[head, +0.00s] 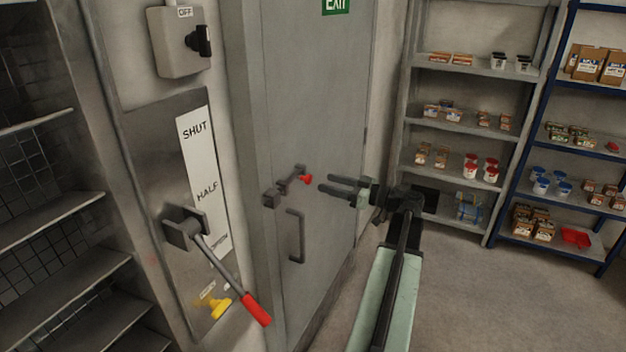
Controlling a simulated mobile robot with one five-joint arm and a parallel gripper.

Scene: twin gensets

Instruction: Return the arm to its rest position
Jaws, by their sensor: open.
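My gripper (322,183) is in the head view, in front of the grey door. Its two dark fingers point left and are apart, with nothing between them. A small red knob (306,179) on a dark latch on the door shows just left of the fingertips. I cannot tell whether the fingers touch it. My pale green arm link (375,300) runs up from the bottom of the picture to the dark wrist at the right of the door.
A grey door (330,120) has a handle (295,236). Left of it, a lever with a red grip (256,309) slants downward beside a SHUT/HALF label (203,175). A switch box (178,42) is above. Stocked shelves (470,125) stand right. The floor (470,300) at lower right is clear.

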